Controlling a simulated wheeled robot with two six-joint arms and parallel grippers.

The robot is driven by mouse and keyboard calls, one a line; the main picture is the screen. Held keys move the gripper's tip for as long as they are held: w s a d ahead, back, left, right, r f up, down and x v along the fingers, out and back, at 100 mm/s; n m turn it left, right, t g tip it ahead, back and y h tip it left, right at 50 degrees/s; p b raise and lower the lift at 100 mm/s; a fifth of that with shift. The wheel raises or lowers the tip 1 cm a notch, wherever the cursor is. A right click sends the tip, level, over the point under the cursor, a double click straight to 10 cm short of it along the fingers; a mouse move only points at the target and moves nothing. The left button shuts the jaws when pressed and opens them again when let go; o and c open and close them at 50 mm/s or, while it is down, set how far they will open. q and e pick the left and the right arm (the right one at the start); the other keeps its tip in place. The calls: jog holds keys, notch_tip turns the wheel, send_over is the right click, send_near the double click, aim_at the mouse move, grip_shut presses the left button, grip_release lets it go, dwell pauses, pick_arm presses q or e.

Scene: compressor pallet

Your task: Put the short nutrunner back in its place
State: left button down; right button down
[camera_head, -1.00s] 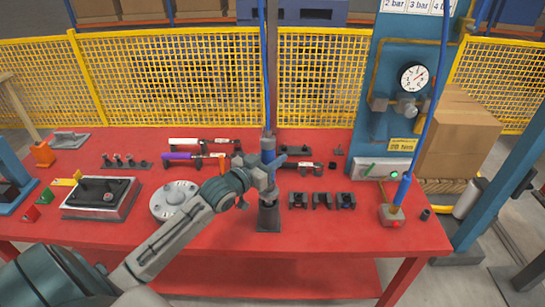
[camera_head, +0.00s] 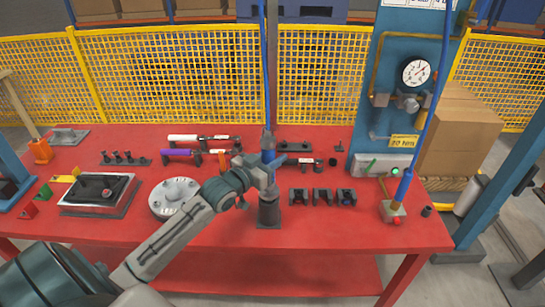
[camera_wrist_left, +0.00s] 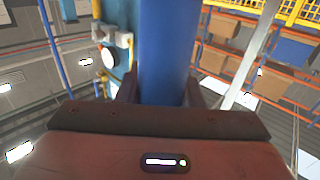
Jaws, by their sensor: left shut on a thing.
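The short nutrunner (camera_head: 268,156) is an upright tool with a blue body, hanging on a blue hose. My left gripper (camera_head: 266,178) is shut around it, and its blue body (camera_wrist_left: 165,50) fills the middle of the left wrist view between the fingers. Directly below the gripper stands a dark holder (camera_head: 269,214) on the red table. The tool's lower end is at or in this holder; the gripper hides the join, so I cannot tell how deep it sits. My right gripper is out of view.
On the red table (camera_head: 320,233), several dark cradles (camera_head: 322,197) stand right of the holder and a round grey flange (camera_head: 174,196) lies left. Long tools (camera_head: 200,138) lie behind. Another blue tool (camera_head: 404,186) stands at the right. The front strip is clear.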

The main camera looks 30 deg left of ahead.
pick_arm(q)
jog(key=shift+f+b, duration=0.8)
jog(key=shift+f, duration=0.15)
jog(key=c, duration=0.9)
grip_release()
jog(key=shift+f, duration=0.1)
jog(key=shift+s+p, duration=0.3)
jog(key=shift+p, duration=0.3)
jog(key=s+a+p, duration=0.1)
jog(key=s+p, duration=0.9)
jog(key=p, duration=0.4)
jog(key=shift+a, duration=0.4)
jog(key=shift+s+d, duration=0.1)
